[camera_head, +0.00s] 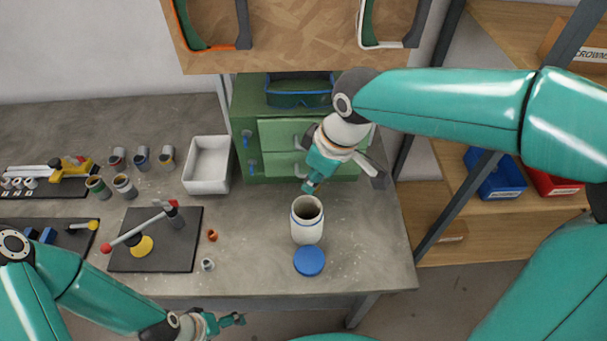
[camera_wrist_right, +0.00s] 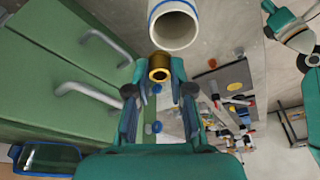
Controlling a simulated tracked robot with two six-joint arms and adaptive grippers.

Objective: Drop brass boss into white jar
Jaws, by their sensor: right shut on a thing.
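The white jar (camera_head: 307,228) stands upright and open on the bench, with a thin blue band near its rim. In the right wrist view the open mouth of the jar (camera_wrist_right: 174,28) is at the top. My right gripper (camera_head: 309,186) is above and just behind the jar in the head view. In the wrist view the right gripper is shut on the brass boss (camera_wrist_right: 159,69), a short gold ring held at the fingertips, apart from the jar rim. The boss is hard to see in the head view. My left gripper (camera_head: 239,320) is low, off the bench's front edge; its jaw gap is unclear.
A blue round lid (camera_head: 309,261) lies in front of the jar. A green drawer cabinet (camera_head: 250,130) stands behind it. A white bin (camera_head: 208,164), a small copper part (camera_head: 212,235) and a dark board with a lever press (camera_head: 187,246) are to the left. Bench right of the jar is clear.

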